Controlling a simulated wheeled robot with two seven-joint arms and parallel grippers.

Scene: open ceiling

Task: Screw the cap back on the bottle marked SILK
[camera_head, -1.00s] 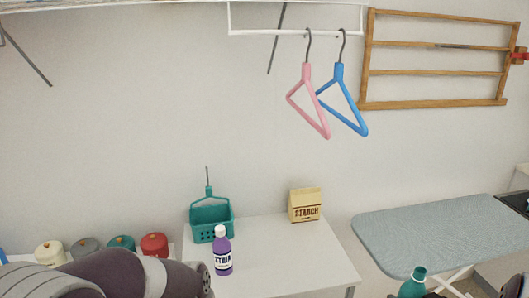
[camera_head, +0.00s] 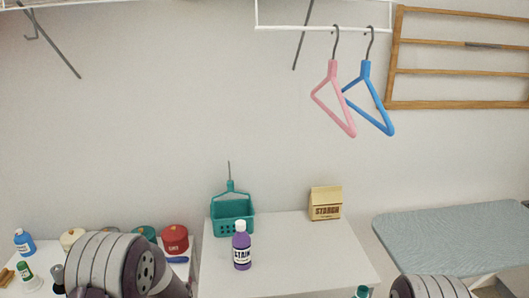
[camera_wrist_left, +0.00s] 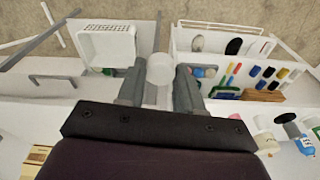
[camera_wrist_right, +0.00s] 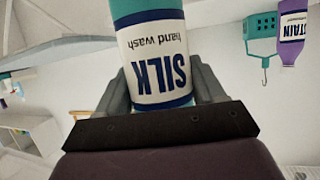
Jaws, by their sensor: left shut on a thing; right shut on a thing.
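The bottle marked SILK (camera_wrist_right: 158,68), teal with a white label, fills the middle of the right wrist view. My right gripper (camera_wrist_right: 162,92) is shut on its body. A teal bottle top (camera_head: 362,291) shows at the bottom edge of the head view, beside my right arm; the rest is out of frame. My left gripper (camera_wrist_left: 160,82) is shut on a small white round thing (camera_wrist_left: 160,68) that looks like a cap. The left fingertips are out of the head view; only my left arm shows there, at lower left.
A purple STAIN bottle (camera_head: 242,248), a teal basket (camera_head: 232,212) and a STARCH box (camera_head: 325,204) stand on a white cabinet top (camera_head: 300,255). Left of it are a red canister (camera_head: 175,240) and several small items. An ironing board (camera_head: 460,235) is at right.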

